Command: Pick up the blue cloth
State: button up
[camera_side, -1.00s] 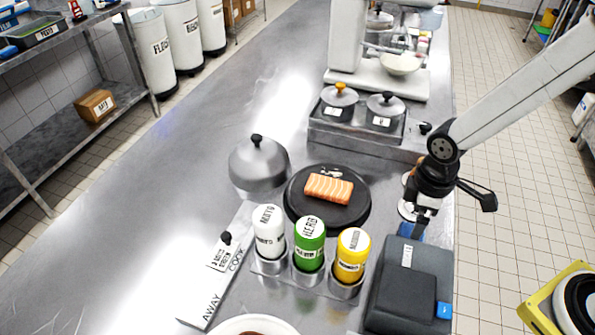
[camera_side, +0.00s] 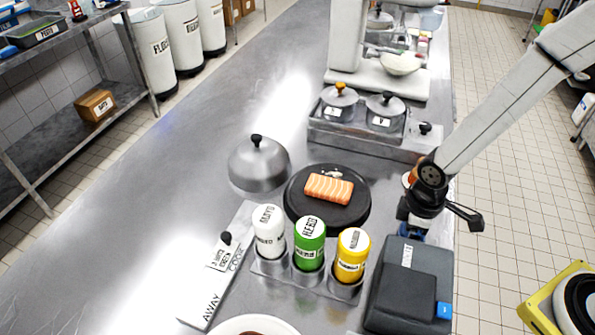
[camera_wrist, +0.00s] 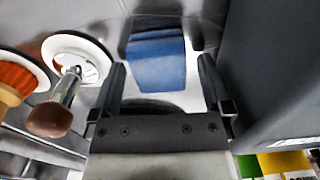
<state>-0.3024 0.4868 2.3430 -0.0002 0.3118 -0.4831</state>
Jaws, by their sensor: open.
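The blue cloth (camera_wrist: 157,62) lies folded on the steel counter in the wrist view, centred between the two fingers of my gripper (camera_wrist: 162,72). The fingers are spread wide, one on each side of the cloth, with gaps visible. In the side view my gripper (camera_side: 415,212) is low over the counter's right edge, just behind the dark grey box. Only a small blue patch of cloth (camera_side: 418,228) shows there, mostly hidden by the gripper and box. I cannot tell the exact height of the fingertips above the cloth.
The dark grey box (camera_side: 412,290) stands close beside my gripper. A wooden-handled tool (camera_wrist: 58,105) and white round holders (camera_wrist: 92,52) are to the left in the wrist view. Several shakers (camera_side: 310,245) and a black plate with salmon (camera_side: 355,208) stand further left.

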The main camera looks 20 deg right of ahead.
jog(key=shift+f, duration=0.15)
dwell(0.4)
jog(key=c, duration=1.2)
jog(key=shift+r, duration=5.05)
